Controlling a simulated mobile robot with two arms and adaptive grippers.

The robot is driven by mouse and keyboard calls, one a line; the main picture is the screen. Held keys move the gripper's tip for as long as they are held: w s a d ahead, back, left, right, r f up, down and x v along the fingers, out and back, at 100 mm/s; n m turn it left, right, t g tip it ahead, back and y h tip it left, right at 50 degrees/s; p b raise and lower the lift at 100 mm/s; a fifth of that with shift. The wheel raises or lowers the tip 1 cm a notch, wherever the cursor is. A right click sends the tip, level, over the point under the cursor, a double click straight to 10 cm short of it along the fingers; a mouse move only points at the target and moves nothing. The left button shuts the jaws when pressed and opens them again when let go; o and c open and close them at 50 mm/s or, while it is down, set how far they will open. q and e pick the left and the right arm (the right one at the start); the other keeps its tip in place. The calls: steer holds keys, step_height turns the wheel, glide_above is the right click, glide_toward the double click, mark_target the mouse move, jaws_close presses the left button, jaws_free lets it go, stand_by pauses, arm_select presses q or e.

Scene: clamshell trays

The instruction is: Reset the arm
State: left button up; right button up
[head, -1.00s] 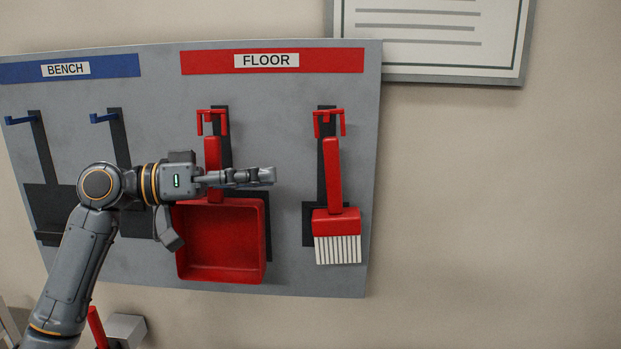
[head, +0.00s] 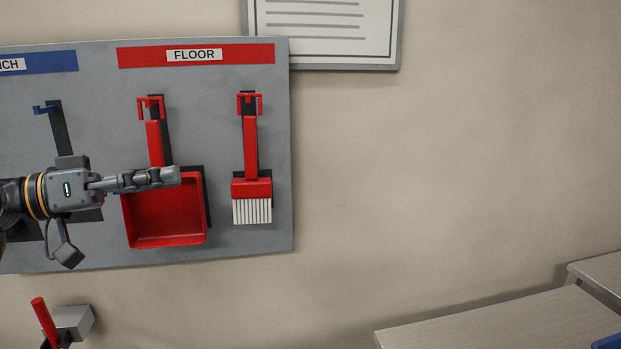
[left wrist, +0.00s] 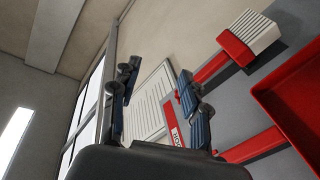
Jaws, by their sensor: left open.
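My left gripper (head: 160,177) is in front of the wall board in the head view, its fingers pointing right across the upper part of the red dustpan (head: 165,215). In the left wrist view its two fingers (left wrist: 157,95) stand apart with nothing between them. The red dustpan hangs by its handle from a red hook; the gripper hides part of it. The red brush (head: 251,180) with white bristles hangs to its right, and it also shows in the left wrist view (left wrist: 236,48). My right gripper is not in view.
The grey board (head: 100,100) has a red FLOOR label (head: 195,56) and a blue label at left, with an empty blue hook (head: 44,109). A framed sheet (head: 325,30) hangs at upper right. A table (head: 510,322) stands at lower right. A red-handled thing (head: 43,318) is at lower left.

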arm_select(q)
steer(key=s+d+f+n+g+y, duration=0.1)
steer(key=s+d+f+y, duration=0.2)
steer(key=f, duration=1.3)
steer(key=d+f+n+y, duration=0.1)
steer(key=d+f+y, duration=0.3)
steer(key=f, duration=1.3)
steer(key=s+f+n+g+y, duration=0.15)
steer(key=s+f+y, duration=0.25)
steer(key=s+f, duration=0.8)
steer(key=s+a+f+n+g+y, duration=0.1)
steer(key=s+a+f+y, duration=0.25)
steer(key=s, duration=0.35)
steer(key=s+a+f+n+g+y, duration=0.1)
steer(key=s+a+f+y, duration=0.1)
steer(key=s+f, duration=0.3)
steer(key=s+f+g, duration=0.1)
steer(key=s+f, duration=0.1)
steer(key=f, duration=1.1)
steer(key=s+f, duration=0.2)
steer(key=f, duration=1.2)
steer(key=s+a+f+g+b, duration=0.1)
steer(key=s+a+f, duration=0.2)
steer(key=s+f, duration=1.1)
steer(key=shift+s+f, duration=0.15)
steer(key=shift+s, duration=0.45)
